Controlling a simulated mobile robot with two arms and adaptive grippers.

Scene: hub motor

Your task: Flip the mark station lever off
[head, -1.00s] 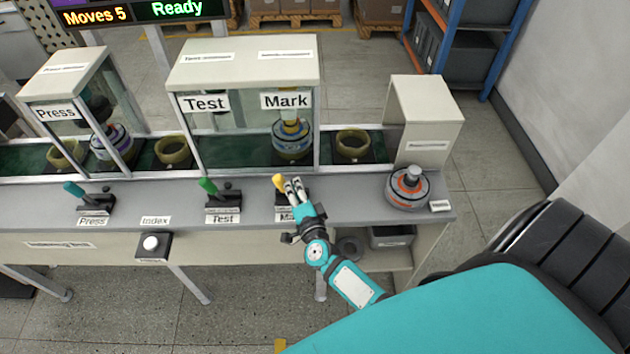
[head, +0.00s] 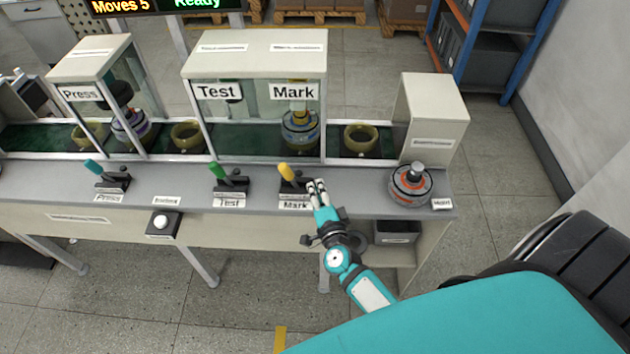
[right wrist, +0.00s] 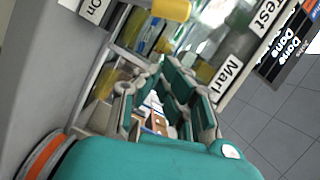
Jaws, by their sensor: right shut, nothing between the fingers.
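The mark station lever (head: 286,171) has a yellow handle on a dark base on the bench front, above the "Mark" label (head: 295,205). Its handle leans up and to the left in the head view, like the other levers. In the right wrist view the yellow handle (right wrist: 168,9) shows at the top edge. My right gripper (head: 316,184) is shut and empty, just to the right of the lever base. In the head view a small gap seems to lie between its fingertips and the yellow handle; contact with the base cannot be told. My left gripper is not in view.
A green lever (head: 217,172) marked Test and a teal lever (head: 94,167) marked Press stand farther left. A white button (head: 160,221) sits on the front edge. A hub motor (head: 410,184) stands on the bench to the right. The glass Mark enclosure (head: 262,132) is behind.

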